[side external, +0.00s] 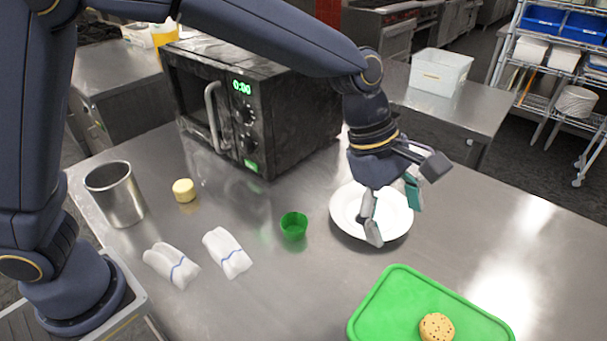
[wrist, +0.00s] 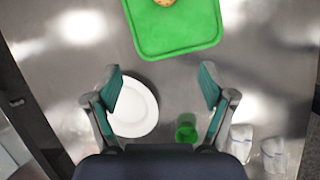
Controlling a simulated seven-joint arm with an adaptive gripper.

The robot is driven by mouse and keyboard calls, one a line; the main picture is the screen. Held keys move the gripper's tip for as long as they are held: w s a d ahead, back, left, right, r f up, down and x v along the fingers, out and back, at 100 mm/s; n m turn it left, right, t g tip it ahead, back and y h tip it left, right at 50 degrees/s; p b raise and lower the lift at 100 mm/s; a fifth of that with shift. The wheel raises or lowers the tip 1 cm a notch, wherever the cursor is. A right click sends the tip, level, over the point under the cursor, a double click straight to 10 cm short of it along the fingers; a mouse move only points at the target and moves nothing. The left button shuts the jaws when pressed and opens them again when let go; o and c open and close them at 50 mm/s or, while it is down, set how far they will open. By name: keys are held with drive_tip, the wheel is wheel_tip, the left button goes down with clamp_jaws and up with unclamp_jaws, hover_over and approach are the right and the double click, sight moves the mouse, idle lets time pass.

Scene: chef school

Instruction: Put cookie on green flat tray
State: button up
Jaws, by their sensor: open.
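The round brown cookie (side external: 436,327) lies on the green flat tray (side external: 385,301) at the bottom right of the side view. In the wrist view the cookie (wrist: 165,2) is cut off by the top edge, on the tray (wrist: 180,41). My gripper (side external: 392,218) is open and empty above the white plate, apart from the tray and the cookie. Its two fingers are spread wide in the wrist view (wrist: 162,90).
A white plate (side external: 345,208) lies below my gripper. A small green cup (side external: 293,226) stands left of it. The table's right side is clear.

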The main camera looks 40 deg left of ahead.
drive_tip(key=s+a+r+m+t, duration=0.25)
drive_tip(key=a+r+m, duration=0.35)
drive_tip(key=a, duration=0.7)
drive_tip(key=s+a+r+m+t+y, duration=0.1)
drive_tip(key=s+a+m+y, duration=0.3)
drive_tip(key=s+a+m, duration=0.5)
drive_tip(key=s+a+t, duration=0.1)
drive_tip(key=s+a, duration=0.5)
drive_tip(key=a, duration=0.2)
drive_tip(key=shift+s+a+y, duration=0.15)
drive_tip(key=shift+a+y, duration=0.15)
drive_tip(key=shift+a, duration=0.1)
